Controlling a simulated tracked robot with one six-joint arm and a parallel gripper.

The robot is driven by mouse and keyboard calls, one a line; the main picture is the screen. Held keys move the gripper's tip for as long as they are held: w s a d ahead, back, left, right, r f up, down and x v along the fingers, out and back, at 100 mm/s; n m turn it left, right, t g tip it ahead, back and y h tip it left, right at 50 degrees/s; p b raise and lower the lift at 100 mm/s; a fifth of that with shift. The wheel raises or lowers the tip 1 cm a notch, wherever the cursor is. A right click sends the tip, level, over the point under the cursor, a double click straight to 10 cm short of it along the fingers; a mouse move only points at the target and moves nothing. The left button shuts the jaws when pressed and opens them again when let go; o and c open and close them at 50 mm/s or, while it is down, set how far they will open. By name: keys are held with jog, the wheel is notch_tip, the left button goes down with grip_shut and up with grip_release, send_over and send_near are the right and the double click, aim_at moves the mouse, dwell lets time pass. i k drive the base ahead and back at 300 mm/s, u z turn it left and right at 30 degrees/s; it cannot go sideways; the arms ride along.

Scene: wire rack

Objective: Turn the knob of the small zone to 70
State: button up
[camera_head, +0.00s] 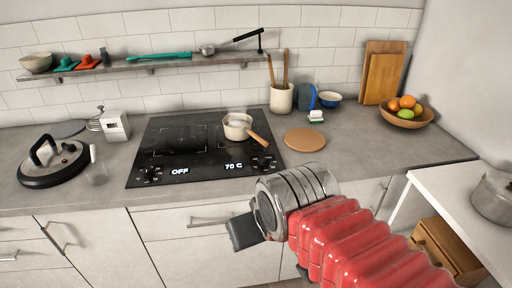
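The black cooktop (205,155) is set in the grey counter. Its front strip has a left knob (153,174) beside a lit display (180,171) reading "OFF".
A round wooden board (305,139) lies right of the cooktop. A black-rimmed lid (54,164) and a white mixer (115,126) stand at the left. A utensil crock (281,98) and a fruit bowl (404,116) are behind. A white table (455,190) stands at the right.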

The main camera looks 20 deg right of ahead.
aim_at(263, 161)
jog(key=z, duration=0.05)
jog(key=i, duration=0.9)
jog(key=u, duration=0.05)
